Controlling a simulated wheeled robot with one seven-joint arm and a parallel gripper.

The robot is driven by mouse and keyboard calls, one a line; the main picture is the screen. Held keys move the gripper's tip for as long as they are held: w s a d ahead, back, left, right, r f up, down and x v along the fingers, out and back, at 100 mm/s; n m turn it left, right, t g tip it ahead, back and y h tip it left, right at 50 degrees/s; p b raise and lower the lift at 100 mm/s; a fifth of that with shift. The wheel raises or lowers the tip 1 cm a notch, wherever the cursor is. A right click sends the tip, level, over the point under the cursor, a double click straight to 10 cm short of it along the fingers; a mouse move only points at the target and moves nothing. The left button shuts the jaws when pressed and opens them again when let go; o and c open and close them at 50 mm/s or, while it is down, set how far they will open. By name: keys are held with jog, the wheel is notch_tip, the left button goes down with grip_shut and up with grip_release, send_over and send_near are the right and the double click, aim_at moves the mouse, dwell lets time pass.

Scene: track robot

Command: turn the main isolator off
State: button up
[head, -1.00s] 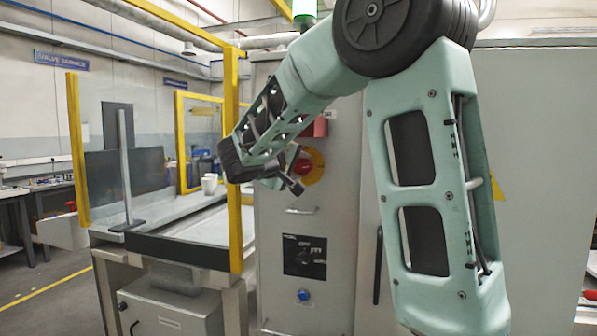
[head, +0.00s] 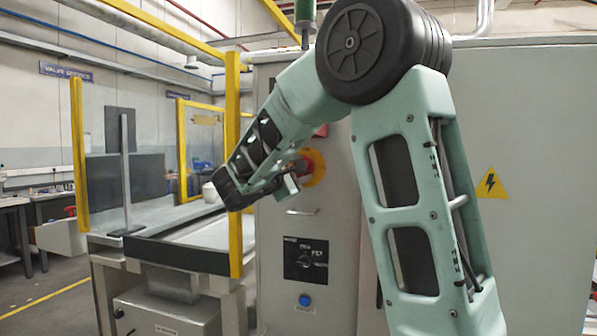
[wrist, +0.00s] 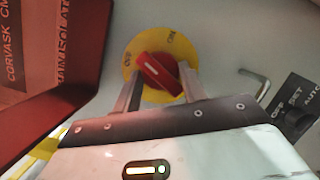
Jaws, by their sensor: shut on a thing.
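The main isolator is a red rotary handle (wrist: 160,75) on a round yellow plate (wrist: 150,94). In the wrist view the plate carries the word OFF at its left and ON at its upper right. The handle lies aslant, its white mark towards the upper left, on the OFF side. My gripper (wrist: 160,88) has one finger on each side of the handle and is shut on it. In the head view the yellow plate (head: 319,168) shows on the grey cabinet, partly hidden by my gripper (head: 293,180).
A red box with printed lettering (wrist: 50,60) stands close at left in the wrist view. A bent metal handle (wrist: 256,85) and a black selector panel (wrist: 297,100) are at right. Yellow guard posts (head: 234,160) stand left of my arm. The beacon (head: 306,18) looks dark green.

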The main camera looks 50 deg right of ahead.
jog(key=n, duration=0.3)
jog(key=n+t+h, duration=0.1)
jog(key=n, duration=0.1)
jog(key=shift+s+f+p, duration=0.1)
jog(key=shift+f+p, duration=0.15)
jog(key=shift+p, duration=0.05)
jog(key=shift+n, duration=0.3)
jog(key=o, duration=1)
jog(key=shift+c, duration=0.2)
jog(key=b+v, duration=0.2)
jog(key=v, duration=1.5)
jog(key=shift+a+f, duration=0.15)
jog(key=shift+f, duration=0.05)
jog(key=shift+s, duration=0.1)
